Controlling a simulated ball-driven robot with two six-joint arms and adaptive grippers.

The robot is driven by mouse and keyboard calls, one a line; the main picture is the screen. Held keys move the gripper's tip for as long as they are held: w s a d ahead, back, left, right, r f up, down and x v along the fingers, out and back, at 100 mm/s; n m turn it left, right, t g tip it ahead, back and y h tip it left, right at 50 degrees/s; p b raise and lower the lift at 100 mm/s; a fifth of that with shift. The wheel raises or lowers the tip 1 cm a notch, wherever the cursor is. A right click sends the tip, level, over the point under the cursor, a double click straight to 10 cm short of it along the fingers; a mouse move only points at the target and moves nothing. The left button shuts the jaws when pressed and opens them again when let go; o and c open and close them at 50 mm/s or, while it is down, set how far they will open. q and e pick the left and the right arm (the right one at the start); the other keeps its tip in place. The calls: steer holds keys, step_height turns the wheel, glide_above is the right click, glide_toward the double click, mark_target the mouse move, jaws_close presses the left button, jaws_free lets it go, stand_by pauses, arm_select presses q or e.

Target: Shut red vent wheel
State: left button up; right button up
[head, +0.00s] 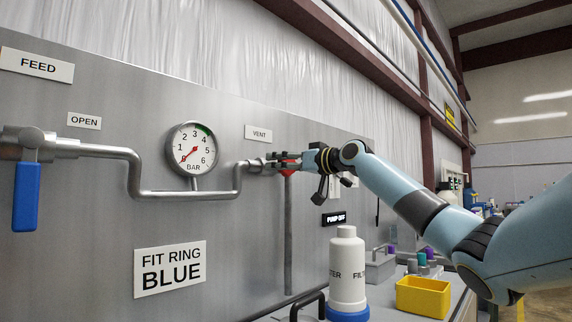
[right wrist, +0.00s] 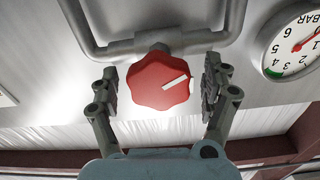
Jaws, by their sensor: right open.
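The red vent wheel (right wrist: 158,84) shows in the right wrist view as a lobed knob with a white line on its face. It sits on a grey pipe fitting. My right gripper (right wrist: 162,70) is open, with one finger on each side of the wheel; a small gap shows on both sides. In the head view my right gripper (head: 294,163) is at the wheel (head: 289,171), beneath the VENT label (head: 259,133), and hides most of it. My left gripper is not in view.
A pressure gauge (head: 191,149) with its needle near 0 is on the panel. A blue-handled valve (head: 26,196) hangs at the left by the OPEN label. A white filter bottle (head: 347,270) and a yellow bin (head: 422,297) stand below my right arm.

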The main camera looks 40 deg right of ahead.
steer(key=c, duration=1.2)
